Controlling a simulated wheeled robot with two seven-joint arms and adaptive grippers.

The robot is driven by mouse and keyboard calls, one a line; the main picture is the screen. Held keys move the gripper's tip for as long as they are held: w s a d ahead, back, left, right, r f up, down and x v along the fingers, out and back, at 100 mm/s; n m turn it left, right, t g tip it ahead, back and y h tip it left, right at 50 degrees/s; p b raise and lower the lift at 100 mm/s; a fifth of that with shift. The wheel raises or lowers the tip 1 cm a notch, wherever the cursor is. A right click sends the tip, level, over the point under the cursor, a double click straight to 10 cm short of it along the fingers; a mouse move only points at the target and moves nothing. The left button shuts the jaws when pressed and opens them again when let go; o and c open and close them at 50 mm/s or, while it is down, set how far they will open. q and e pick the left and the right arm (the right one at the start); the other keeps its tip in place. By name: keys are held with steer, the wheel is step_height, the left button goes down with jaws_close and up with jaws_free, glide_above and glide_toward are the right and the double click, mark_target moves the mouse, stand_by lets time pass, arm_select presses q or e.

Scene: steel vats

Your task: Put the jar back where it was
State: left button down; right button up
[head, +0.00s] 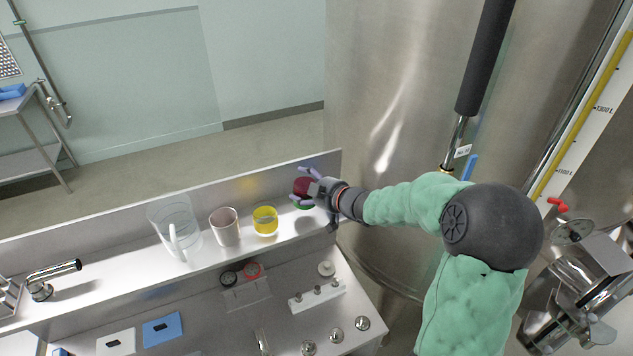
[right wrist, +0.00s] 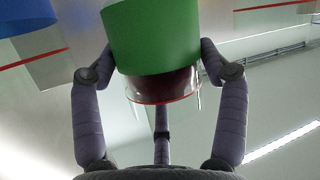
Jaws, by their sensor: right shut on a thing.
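A jar with dark red contents (head: 301,186) and a green band stands at the right end of the grey steel ledge (head: 205,252). My right gripper (head: 309,188) is shut on it from the right. In the right wrist view the green band (right wrist: 155,38) fills the top, with the dark red part (right wrist: 165,84) between my fingers (right wrist: 160,75). The jar's base is at or just above the ledge; I cannot tell whether it touches. My left gripper is not in view.
A yellow-banded jar (head: 265,221) stands just left of the held jar, then a pinkish beaker (head: 225,227) and a clear jug (head: 174,230). A low back wall (head: 130,217) runs behind them. A big steel vat (head: 400,110) rises at the right. Knobs (head: 362,323) sit below the ledge.

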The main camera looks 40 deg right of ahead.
mark_target(303, 198)
steer(key=shift+w+a+f, duration=0.15)
steer(key=shift+a+f, duration=0.05)
steer(key=f, duration=0.2)
steer(key=shift+w+a+f+b, duration=0.25)
steer(key=shift+a+f+b, duration=0.05)
steer(key=shift+f+b, duration=0.1)
steer(key=shift+f, duration=0.5)
steer(key=shift+f, duration=0.15)
steer(key=o, duration=1.6)
steer(key=shift+o, duration=0.2)
